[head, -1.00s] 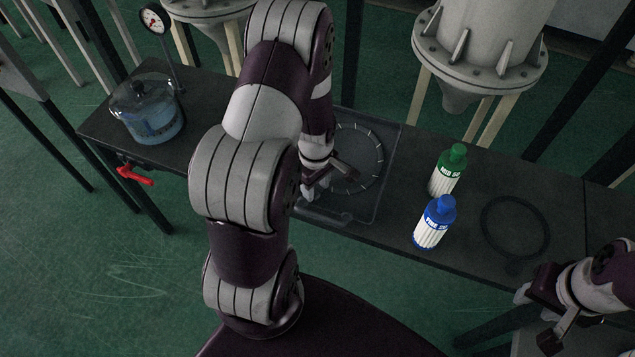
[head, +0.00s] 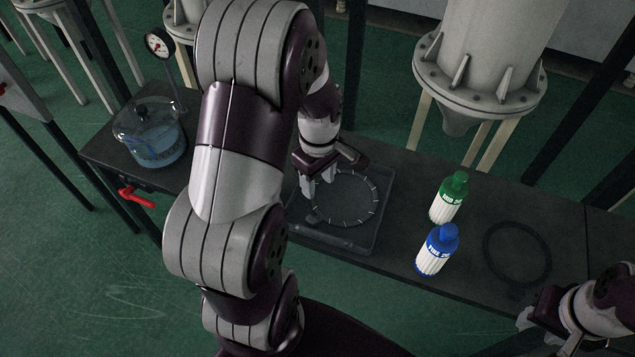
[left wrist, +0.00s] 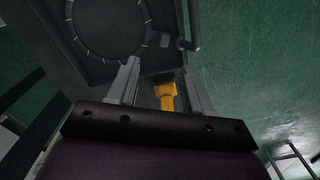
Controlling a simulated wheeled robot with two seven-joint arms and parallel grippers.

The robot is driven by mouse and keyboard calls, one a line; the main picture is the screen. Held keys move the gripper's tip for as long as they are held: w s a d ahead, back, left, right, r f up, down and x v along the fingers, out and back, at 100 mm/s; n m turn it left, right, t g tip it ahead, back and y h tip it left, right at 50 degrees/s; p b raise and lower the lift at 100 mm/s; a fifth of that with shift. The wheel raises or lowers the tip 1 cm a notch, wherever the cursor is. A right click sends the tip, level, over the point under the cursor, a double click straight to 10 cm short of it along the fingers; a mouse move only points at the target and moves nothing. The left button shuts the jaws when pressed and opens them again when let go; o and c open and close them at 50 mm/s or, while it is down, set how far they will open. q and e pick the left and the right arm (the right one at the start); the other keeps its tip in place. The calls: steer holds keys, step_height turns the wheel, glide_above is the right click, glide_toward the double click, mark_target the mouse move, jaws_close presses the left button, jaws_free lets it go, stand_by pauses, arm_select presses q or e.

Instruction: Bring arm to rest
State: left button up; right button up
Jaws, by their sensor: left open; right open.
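My left arm comes up through the middle of the head view. Its gripper (head: 318,184) hangs above the dark tray (head: 368,243) with the ticked ring, with nothing between its fingers. In the left wrist view its two fingers (left wrist: 158,85) stand apart, the tray beyond them. My right gripper (head: 532,322) is at the lower right, by the table's front edge, and holds nothing that I can see. Its fingers are partly hidden by the dark gripper body.
A green-capped bottle (head: 449,198) and a blue-capped bottle (head: 437,250) stand right of the tray. A dark ring (head: 517,252) lies further right. A clear pot of blue liquid (head: 150,140), a gauge (head: 159,43) and a red valve handle (head: 137,197) are at left. A yellow part (left wrist: 166,95) shows below the tray.

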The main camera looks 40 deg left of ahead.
arm_select(q)
steer(key=s+d+r+m+p, duration=0.1)
steer(key=s+d+r+m, duration=0.1)
steer(key=d+m, duration=0.3)
steer(key=s+d+r+m+t+p, duration=0.1)
steer(key=s+d+r+m, duration=0.2)
steer(key=m, duration=0.8)
steer(key=shift+d+r+t, duration=0.2)
steer(key=shift+d+t, duration=0.1)
steer(key=shift+d, duration=0.85)
steer(key=shift+d, duration=0.1)
steer(key=shift+m, duration=0.3)
